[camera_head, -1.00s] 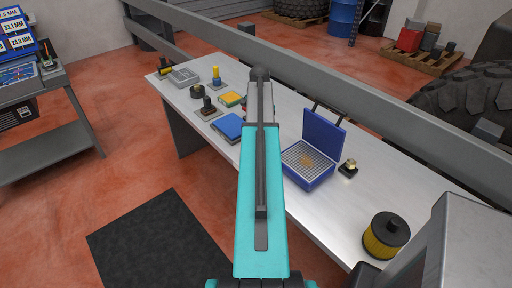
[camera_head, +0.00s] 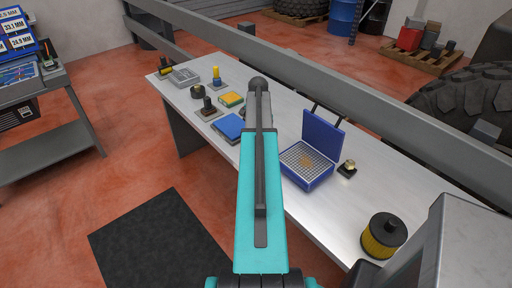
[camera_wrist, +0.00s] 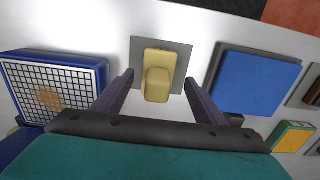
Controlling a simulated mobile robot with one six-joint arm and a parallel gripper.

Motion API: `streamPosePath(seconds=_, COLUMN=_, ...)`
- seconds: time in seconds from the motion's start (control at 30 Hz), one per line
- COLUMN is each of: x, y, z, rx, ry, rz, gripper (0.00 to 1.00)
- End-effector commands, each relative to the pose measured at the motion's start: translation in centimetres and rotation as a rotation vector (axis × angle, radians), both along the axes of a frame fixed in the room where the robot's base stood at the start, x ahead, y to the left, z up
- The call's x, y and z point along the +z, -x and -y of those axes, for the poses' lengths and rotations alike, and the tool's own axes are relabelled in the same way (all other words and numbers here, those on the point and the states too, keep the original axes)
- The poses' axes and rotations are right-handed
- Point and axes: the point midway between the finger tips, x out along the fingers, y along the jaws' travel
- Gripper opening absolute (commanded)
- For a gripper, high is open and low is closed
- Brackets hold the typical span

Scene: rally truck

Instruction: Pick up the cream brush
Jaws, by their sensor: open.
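The cream brush (camera_wrist: 158,75) is a small cream block with a raised handle. It rests on a grey square pad on the metal table, seen in the wrist view. My gripper (camera_wrist: 158,85) is open, with one dark finger to the left of the brush and one to the right. The fingers look apart from the brush, and I cannot tell how high they are above the table. In the head view my teal arm hides the brush and the gripper.
A blue case with a white grid (camera_wrist: 50,85) lies left of the brush, its lid open in the head view (camera_head: 322,135). A flat blue block (camera_wrist: 255,80) lies to the right. A yellow-and-black cylinder (camera_head: 384,236) stands near the table's right end. Bare metal table (camera_head: 350,205) lies between.

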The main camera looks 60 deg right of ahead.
Motion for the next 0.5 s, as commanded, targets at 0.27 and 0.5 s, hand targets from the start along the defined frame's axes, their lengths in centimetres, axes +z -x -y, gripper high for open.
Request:
streamPosePath(seconds=0.27, x=-2.1, y=0.0, z=-0.1, rx=0.000, ry=-0.001, rz=-0.001, gripper=0.65)
streamPosePath(seconds=0.5, x=-2.5, y=0.0, z=0.0, rx=0.000, ry=0.000, rz=0.000, gripper=0.65)
